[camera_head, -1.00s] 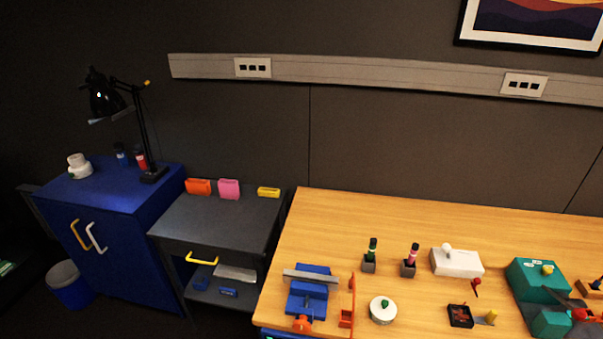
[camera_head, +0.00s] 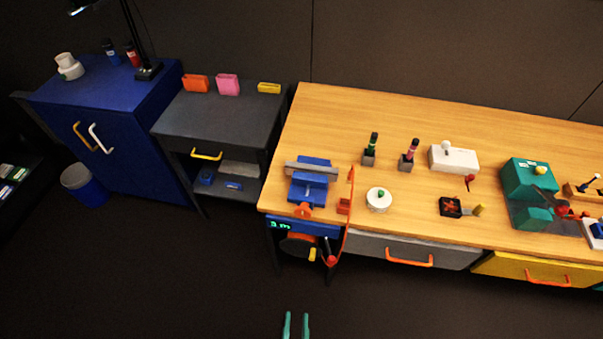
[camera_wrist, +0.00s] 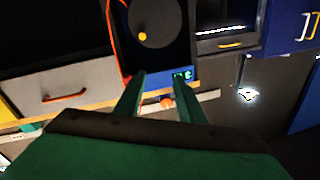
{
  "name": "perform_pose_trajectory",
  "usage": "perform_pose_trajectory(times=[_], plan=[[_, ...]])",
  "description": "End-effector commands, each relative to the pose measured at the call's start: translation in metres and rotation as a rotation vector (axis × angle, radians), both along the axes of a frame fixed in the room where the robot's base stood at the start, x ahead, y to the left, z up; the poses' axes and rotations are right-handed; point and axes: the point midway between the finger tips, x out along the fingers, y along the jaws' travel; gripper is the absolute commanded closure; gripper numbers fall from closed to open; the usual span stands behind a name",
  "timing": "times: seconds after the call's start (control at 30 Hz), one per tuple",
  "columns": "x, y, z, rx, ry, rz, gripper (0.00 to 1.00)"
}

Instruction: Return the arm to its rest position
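My gripper (camera_head: 296,325) shows at the bottom edge of the head view as two teal fingertips with a gap between them. It is low, in front of the bench and over the dark floor. In the wrist view my gripper (camera_wrist: 160,80) has its two fingers apart, with nothing held between them. The white trackball panel (camera_head: 462,160), with a pale ball on top, stands on the wooden bench (camera_head: 320,120), well away from my gripper. Most of my arm is out of view.
The bench carries a blue vise (camera_head: 312,182), a round white button base (camera_head: 378,201) and a teal machine (camera_head: 528,180). Below are a grey drawer (camera_head: 360,247) and a yellow drawer (camera_head: 510,268). A dark cart (camera_head: 215,120) and blue cabinet (camera_head: 110,120) stand left. The front floor is clear.

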Motion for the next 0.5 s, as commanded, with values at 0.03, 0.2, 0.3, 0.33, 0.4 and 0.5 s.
perform_pose_trajectory(times=[0.03, 0.2, 0.3, 0.33, 0.4, 0.5], plan=[[-0.011, -0.001, 0.017, -0.015, 0.018, 0.008, 0.64], [-0.036, -0.002, 0.072, -0.078, 0.081, 0.041, 0.64], [-0.049, -0.004, 0.108, -0.124, 0.122, 0.055, 0.64], [-0.052, -0.004, 0.119, -0.138, 0.133, 0.058, 0.64], [-0.060, -0.006, 0.146, -0.170, 0.162, 0.066, 0.64], [-0.068, -0.009, 0.183, -0.216, 0.203, 0.072, 0.64]])
